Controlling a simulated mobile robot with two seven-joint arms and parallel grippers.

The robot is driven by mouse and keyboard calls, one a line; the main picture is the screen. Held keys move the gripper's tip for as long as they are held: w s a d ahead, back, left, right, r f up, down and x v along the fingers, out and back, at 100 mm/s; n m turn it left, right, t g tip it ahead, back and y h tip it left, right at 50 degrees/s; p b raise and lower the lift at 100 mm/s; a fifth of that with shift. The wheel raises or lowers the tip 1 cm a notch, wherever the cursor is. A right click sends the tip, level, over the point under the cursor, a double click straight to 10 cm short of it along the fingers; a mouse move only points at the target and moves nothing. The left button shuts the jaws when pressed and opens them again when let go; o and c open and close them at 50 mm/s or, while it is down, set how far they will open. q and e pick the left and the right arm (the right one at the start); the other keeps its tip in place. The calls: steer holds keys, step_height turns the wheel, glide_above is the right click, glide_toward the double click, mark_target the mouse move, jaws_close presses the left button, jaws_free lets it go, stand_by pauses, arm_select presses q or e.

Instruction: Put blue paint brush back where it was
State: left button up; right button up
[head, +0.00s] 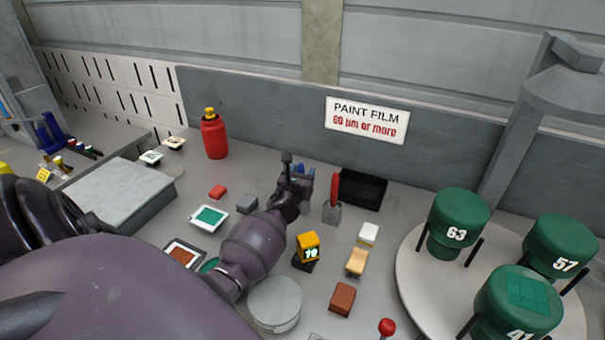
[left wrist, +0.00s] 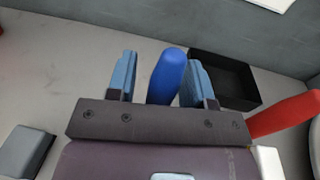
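My left gripper (head: 303,173) reaches over the middle of the table, in front of the back panel. In the left wrist view its two blue fingers (left wrist: 160,80) stand apart, one on each side of the rounded blue handle of the paint brush (left wrist: 167,74). A gap shows between the handle and the left finger; the right finger overlaps the handle's edge. The brush's lower part is hidden behind the gripper. A red-handled brush (head: 335,187) stands in a grey holder (head: 332,213) just right of the gripper. My right gripper is not in view.
A black open box (head: 376,193) lies behind the red brush. A yellow block marked 10 (head: 308,245), small blocks and a round grey can (head: 275,304) stand nearer. Green numbered cylinders occupy a round table (head: 415,262) at right. A red bottle (head: 214,138) stands back left.

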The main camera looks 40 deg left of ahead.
arm_select(q)
steer(key=shift+r, duration=0.2)
steer(key=v, duration=1.2)
steer(key=shift+p, duration=0.3)
steer(key=shift+f, duration=0.1)
